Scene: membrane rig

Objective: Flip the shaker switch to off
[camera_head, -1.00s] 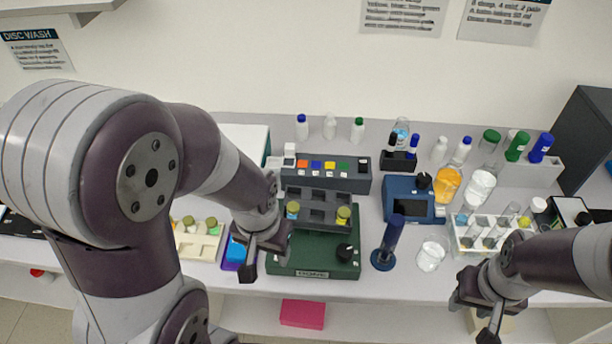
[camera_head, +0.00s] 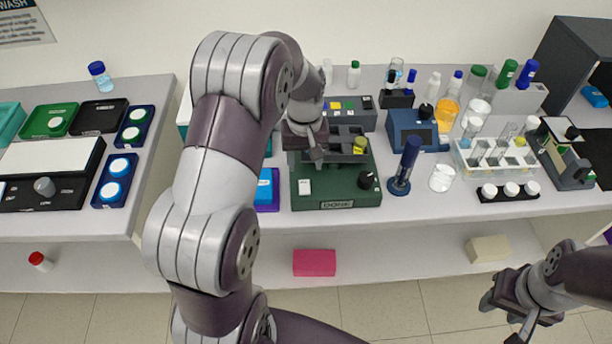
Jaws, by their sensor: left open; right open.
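The shaker is a green box (camera_head: 335,200) on the bench with a dark rack on top, a black knob (camera_head: 367,180) at its right and a "DONE" label on its front. A small white piece (camera_head: 304,187) at its left front looks like the switch; I cannot tell its position. My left gripper (camera_head: 318,157) is open, pointing down over the left part of the rack, behind and above the white piece. It hides part of the rack. I cannot tell if it touches anything. My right gripper (camera_head: 503,317) is open and empty, low at the right, in front of the bench.
A blue tray (camera_head: 267,190) stands just left of the shaker. A tube rack (camera_head: 495,157) is further right.

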